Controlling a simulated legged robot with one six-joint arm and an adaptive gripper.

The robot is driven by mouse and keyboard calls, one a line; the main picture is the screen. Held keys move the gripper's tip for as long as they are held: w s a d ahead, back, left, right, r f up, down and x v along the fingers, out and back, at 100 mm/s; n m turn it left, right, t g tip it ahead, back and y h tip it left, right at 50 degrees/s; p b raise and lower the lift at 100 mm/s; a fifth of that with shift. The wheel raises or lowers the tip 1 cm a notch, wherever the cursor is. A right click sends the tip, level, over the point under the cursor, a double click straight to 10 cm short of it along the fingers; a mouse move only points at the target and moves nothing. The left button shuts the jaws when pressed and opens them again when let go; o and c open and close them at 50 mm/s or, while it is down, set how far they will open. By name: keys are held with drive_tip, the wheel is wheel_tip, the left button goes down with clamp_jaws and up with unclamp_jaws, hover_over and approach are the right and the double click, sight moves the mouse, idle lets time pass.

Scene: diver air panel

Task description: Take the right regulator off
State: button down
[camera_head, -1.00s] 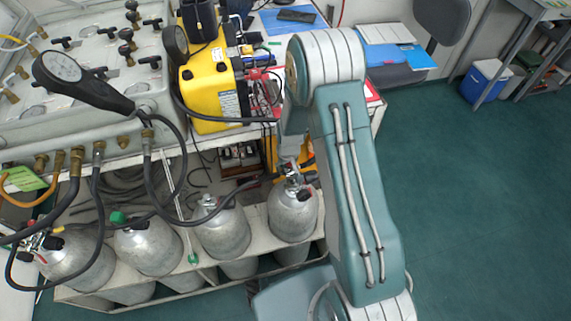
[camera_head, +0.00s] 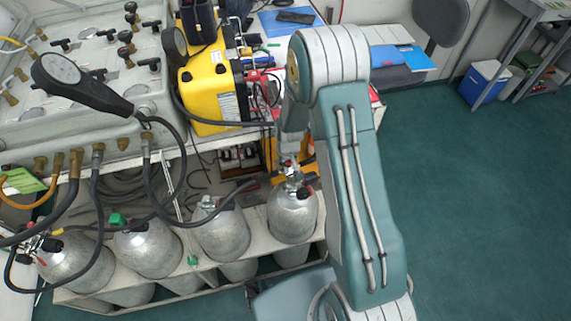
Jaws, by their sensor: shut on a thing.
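The right regulator (camera_head: 289,171) sits at the valve on top of the rightmost silver cylinder (camera_head: 291,217). It is small in view and partly hidden by my arm. A black hose (camera_head: 236,196) runs from it to the left. My gripper (camera_head: 291,160) comes down from above, behind my arm, and is shut on the regulator; its fingertips are mostly hidden. I cannot tell whether the regulator is still seated on the valve. The left regulator (camera_head: 38,241) is on the leftmost cylinder (camera_head: 76,262).
Two more cylinders (camera_head: 147,249) (camera_head: 221,233) stand between in the white rack (camera_head: 190,284). The grey air panel (camera_head: 75,85) with its hoses and a black gauge (camera_head: 75,82) is above left. A yellow case (camera_head: 208,88) stands behind. The green floor at right is clear.

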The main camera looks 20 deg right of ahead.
drive_tip(key=shift+r, duration=1.25)
